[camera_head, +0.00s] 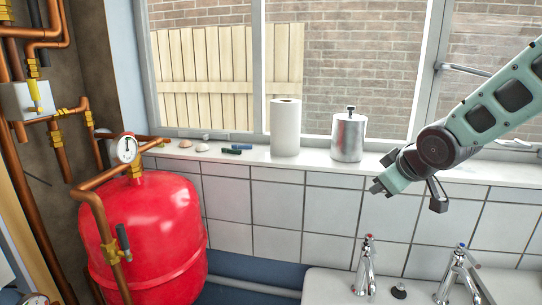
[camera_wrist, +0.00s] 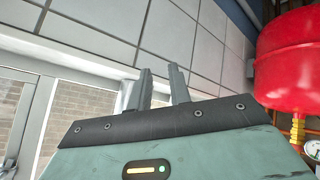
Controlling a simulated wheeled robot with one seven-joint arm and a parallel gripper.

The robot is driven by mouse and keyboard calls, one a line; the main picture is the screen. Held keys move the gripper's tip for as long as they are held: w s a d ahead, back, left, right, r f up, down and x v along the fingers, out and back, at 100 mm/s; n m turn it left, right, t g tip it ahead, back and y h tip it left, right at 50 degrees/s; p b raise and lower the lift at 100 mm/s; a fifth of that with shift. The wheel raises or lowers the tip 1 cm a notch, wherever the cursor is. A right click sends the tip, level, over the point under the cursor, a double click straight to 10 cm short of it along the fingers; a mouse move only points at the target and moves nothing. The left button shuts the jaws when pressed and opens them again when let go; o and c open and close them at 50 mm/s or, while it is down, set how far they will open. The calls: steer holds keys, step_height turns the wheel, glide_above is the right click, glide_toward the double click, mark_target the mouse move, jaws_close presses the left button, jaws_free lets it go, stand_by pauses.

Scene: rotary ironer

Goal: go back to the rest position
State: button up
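My gripper (camera_head: 379,187) hangs at the end of my arm on the right of the head view. It is in front of the tiled wall, just below the window sill and above the sink, and points down and to the left. In the wrist view its two grey fingers (camera_wrist: 161,84) stand apart with a gap between them. Nothing shows between the fingers. Little of the fingers can be made out in the head view.
A metal canister (camera_head: 348,136) and a paper roll (camera_head: 285,128) stand on the sill (camera_head: 316,161) left of my gripper. Two taps (camera_head: 366,268) (camera_head: 457,272) rise from the sink below. A red tank (camera_head: 150,235) with copper pipes is at left. Open space lies before the tiles.

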steer(key=s+a+f+g, duration=0.2)
steer(key=s+a, duration=0.3)
steer(key=s, duration=0.3)
steer(key=s+a+f+g, duration=0.3)
steer(key=s+a, duration=0.2)
steer(key=s, duration=0.3)
steer(key=s+a+f+g, duration=0.2)
steer(key=s+g, duration=0.1)
steer(key=s, duration=1.4)
steer(key=shift+g+h, duration=0.4)
steer(key=shift+f, duration=0.1)
